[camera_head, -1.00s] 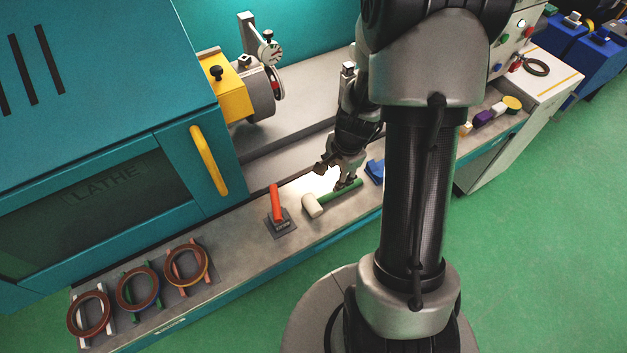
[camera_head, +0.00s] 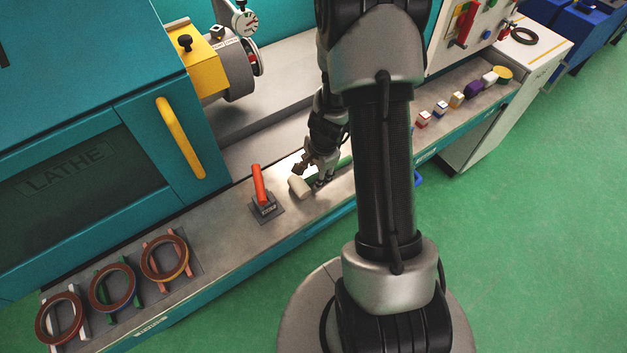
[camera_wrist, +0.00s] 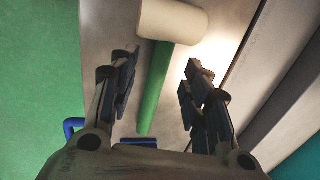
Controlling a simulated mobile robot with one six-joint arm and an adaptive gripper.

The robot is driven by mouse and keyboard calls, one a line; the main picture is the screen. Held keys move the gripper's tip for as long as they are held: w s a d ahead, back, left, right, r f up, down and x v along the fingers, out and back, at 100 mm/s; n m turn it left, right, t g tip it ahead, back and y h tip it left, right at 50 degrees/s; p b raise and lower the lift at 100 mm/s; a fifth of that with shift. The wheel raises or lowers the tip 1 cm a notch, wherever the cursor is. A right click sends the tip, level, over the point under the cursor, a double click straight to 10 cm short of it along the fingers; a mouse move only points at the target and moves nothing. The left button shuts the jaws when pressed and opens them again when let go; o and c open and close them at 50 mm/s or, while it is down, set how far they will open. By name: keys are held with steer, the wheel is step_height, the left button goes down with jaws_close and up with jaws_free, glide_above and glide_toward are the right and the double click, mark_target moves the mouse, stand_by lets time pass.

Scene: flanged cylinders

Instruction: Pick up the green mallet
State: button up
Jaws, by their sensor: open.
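The green mallet lies on the grey ledge in front of the lathe. In the head view its pale head (camera_head: 300,187) shows, and part of its green handle (camera_head: 345,161) shows behind my gripper (camera_head: 316,176). In the wrist view the cream head (camera_wrist: 172,21) is at the top, beyond my fingertips. The green handle (camera_wrist: 154,88) runs down between the two fingers of my gripper (camera_wrist: 158,82). The gripper is open, with a gap on both sides of the handle. I cannot tell how high the fingers are above the ledge.
An orange-handled tool (camera_head: 260,185) on a dark base stands left of the mallet. Several rings (camera_head: 112,288) lie on stands at the ledge's left end. Small coloured blocks (camera_head: 457,99) line the right part. The lathe door handle (camera_head: 180,138) juts out nearby.

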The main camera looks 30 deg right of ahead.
mark_target(313, 177)
steer(key=f+b, duration=0.1)
steer(key=f, duration=0.1)
steer(key=f+b, duration=0.1)
steer(key=shift+w+a+f, duration=0.1)
steer(key=shift+w+f, duration=0.25)
steer(key=shift+w, duration=0.05)
steer(key=shift+r, duration=0.1)
steer(key=shift+c, duration=0.5)
jaws_close()
